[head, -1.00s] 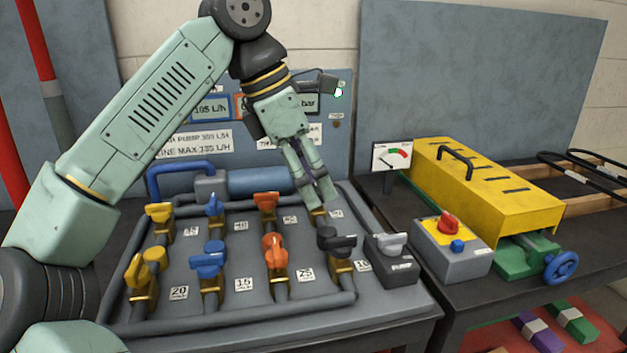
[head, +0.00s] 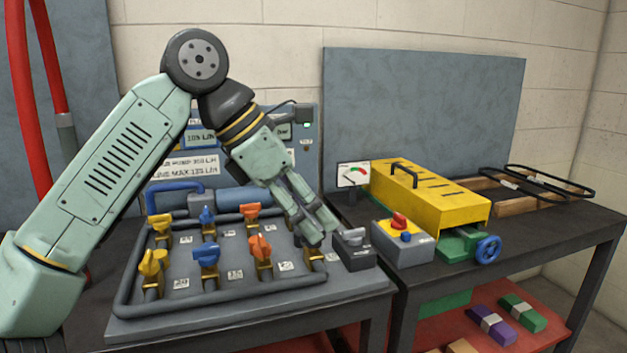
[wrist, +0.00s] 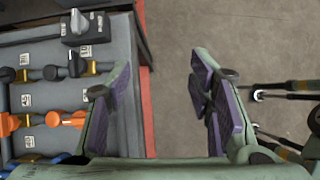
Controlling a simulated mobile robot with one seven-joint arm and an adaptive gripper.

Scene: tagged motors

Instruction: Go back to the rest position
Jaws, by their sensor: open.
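My gripper (head: 316,236) is in front of the right part of the valve panel (head: 215,305) in the head view, near the dark knob box (head: 353,250). In the wrist view my gripper (wrist: 165,100) has its purple-padded fingers wide apart with only floor between them. The knob box also shows in the wrist view (wrist: 85,27), to the upper left, apart from the fingers. The gripper hides the valve at the panel's right end in the head view.
Orange valves (head: 260,246), blue valves (head: 206,255) and yellow valves (head: 152,262) stand on the panel. To the right are a control box with a red knob (head: 399,220) and a yellow cover (head: 440,200). In the wrist view, bare floor (wrist: 190,25) lies beyond the bench edge.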

